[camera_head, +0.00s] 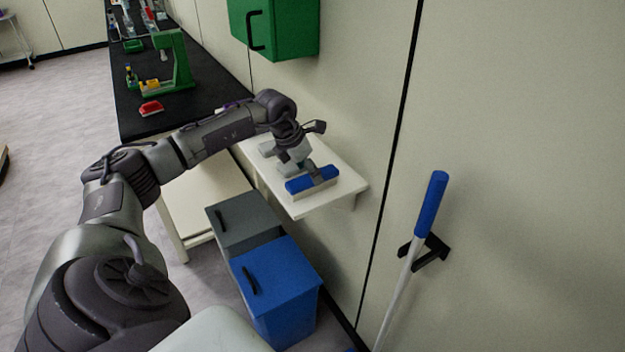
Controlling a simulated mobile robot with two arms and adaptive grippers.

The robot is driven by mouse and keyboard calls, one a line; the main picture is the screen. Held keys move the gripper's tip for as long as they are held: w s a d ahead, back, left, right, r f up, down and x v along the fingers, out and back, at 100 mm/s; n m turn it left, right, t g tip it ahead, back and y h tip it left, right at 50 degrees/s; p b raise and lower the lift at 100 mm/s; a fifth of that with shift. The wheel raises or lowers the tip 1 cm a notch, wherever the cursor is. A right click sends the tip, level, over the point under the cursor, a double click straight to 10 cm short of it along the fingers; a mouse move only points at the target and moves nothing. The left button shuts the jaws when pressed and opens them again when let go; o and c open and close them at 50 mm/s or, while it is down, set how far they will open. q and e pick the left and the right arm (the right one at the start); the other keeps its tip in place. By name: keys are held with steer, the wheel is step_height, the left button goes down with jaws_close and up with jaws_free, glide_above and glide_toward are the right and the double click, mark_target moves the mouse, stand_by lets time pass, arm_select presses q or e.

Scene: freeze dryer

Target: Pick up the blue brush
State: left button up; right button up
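The blue brush (312,181) has a blue top and a pale lower part. It is at the white wall shelf (304,207), near its front edge. My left arm reaches in from the left, and its gripper (311,167) is at the brush, right over its back side. The gripper partly hides the brush. I cannot tell whether the fingers are closed on it, or whether the brush rests on the shelf. My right gripper is not in view.
Below the shelf stand a grey bin (240,222) and a blue bin (276,275). A blue-handled pole (431,205) hangs in a black wall holder at the right. A green cabinet (290,28) is above. A black bench (205,85) holds a green stand and small items.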

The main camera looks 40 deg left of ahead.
arm_select(q)
steer(key=x, duration=0.3)
steer(key=shift+w+f+p, duration=0.15)
steer(key=shift+f+p, duration=0.1)
steer(key=shift+p, duration=0.1)
steer(key=c, duration=1.3)
